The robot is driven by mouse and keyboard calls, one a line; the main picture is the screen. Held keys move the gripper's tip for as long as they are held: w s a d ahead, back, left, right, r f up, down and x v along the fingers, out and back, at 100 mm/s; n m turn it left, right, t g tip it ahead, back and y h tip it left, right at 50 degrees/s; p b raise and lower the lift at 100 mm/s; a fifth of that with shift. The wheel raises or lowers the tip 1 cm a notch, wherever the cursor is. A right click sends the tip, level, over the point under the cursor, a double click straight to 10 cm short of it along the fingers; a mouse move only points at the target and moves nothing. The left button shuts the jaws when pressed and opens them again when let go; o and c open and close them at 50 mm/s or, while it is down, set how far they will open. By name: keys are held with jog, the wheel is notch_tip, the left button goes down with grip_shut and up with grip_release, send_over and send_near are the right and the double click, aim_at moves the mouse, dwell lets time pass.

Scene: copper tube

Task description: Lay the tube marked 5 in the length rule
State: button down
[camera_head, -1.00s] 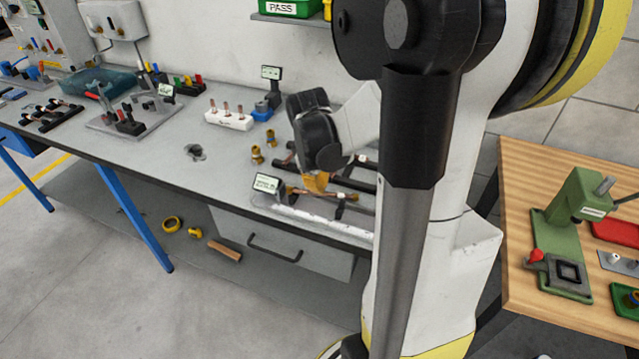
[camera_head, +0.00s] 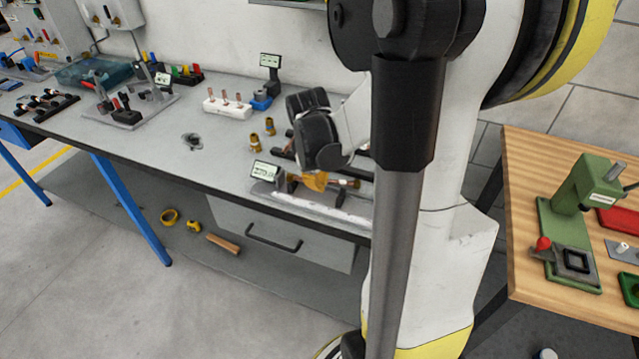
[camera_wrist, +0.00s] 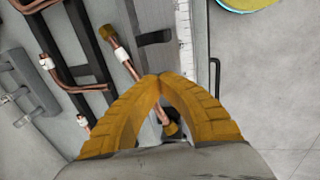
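My gripper (camera_wrist: 158,82) has its yellow fingertips together; it also shows in the head view (camera_head: 316,184), low over the bench. A copper tube with brass ends and a white label (camera_wrist: 122,53) runs slantwise past the fingertips. One brass end shows between the fingers in the wrist view. Part of the tube is hidden by the fingers, and I cannot tell whether they pinch it. Its number is unreadable. The length rule (camera_wrist: 185,35), a pale strip with tick marks, lies just right of the tube, which is askew to it. In the head view the rule (camera_head: 300,203) is along the bench front.
A rack with dark bars (camera_wrist: 88,45) holds other copper tubes left of the tube. A small display (camera_head: 265,171) stands at the rule's left end. Brass fittings (camera_head: 256,143) and a white block with upright tubes (camera_head: 226,108) stand behind. The bench front edge is close.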

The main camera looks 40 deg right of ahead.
jog(key=shift+f, duration=0.35)
jog(key=c, duration=2.2)
grip_release()
jog(key=o, duration=0.4)
jog(key=shift+o, duration=0.2)
jog(key=v, duration=1.2)
jog(key=shift+a, duration=0.1)
